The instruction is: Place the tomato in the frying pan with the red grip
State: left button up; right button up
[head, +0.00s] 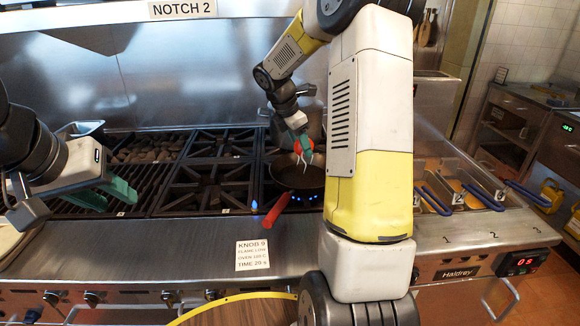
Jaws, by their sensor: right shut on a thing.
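The frying pan (291,180) is dark and sits on the right burner of the stove, with blue flame showing below its front edge. Its red grip (277,210) points toward the front left. My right gripper (303,150) is above the pan, its fingers pointing down. It is shut on the red tomato (295,148), which is partly hidden by the fingers. My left gripper (106,195) has green fingers spread apart and is empty, over the grill grate at the left.
Black burner grates (205,185) lie left of the pan. My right arm hides part of the stove's right side. The steel front ledge (150,255) is mostly clear around a sign (252,255).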

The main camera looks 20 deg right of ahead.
notch_tip(320, 180, down, 9)
jog(key=shift+f, duration=0.1)
dwell(0.3)
jog(key=shift+f, duration=0.1)
jog(key=o, duration=1.4)
jog(key=v, duration=1.2)
jog(key=s+a+r+m+t+y, duration=0.1)
jog(key=s+a+r+m+y, duration=0.1)
jog(key=s+m, duration=0.4)
jog(key=s+a+r+m+t+y, duration=0.2)
jog(key=s+a+r+m, duration=0.2)
jog(key=s+m, duration=0.3)
jog(key=s+a+r+m+t+y, duration=0.1)
jog(key=s+a+r+m, duration=0.3)
jog(key=s, duration=0.9)
jog(key=shift+s+m+t+y, duration=0.3)
jog(key=shift+m+y, duration=0.4)
jog(key=shift+m, duration=0.5)
